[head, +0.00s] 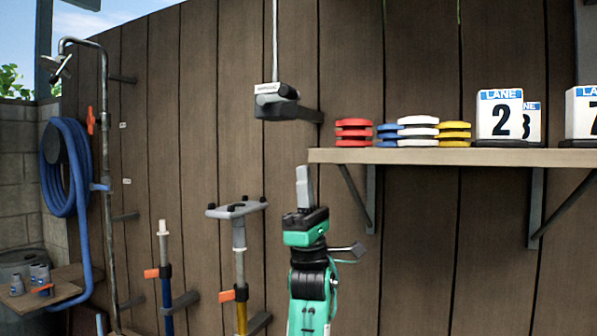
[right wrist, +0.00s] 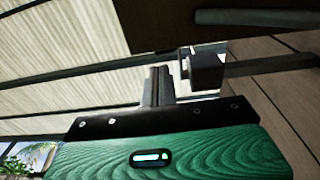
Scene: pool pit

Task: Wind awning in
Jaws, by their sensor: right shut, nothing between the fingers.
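A grey-and-black unit (head: 276,101) with a small label is mounted on the dark plank wall on a short black arm. A thin pale rod or cord (head: 274,40) runs up from it. It looks like the awning's winding gear, but I cannot be sure. My right gripper (head: 303,182) points up, below and a little right of this unit, apart from it. Its fingers are shut and empty. In the right wrist view, the shut fingers (right wrist: 158,84) stand left of a dark box-like part (right wrist: 206,69). Pale ribbed panels (right wrist: 70,60), perhaps the awning, lie overhead. My left gripper is out of view.
A wooden shelf (head: 450,156) on brackets juts out to the right, with coloured discs (head: 418,131) and lane number signs (head: 501,114). Poles (head: 240,265) hang on the wall to the left of my arm. A blue hose (head: 65,168) hangs at far left.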

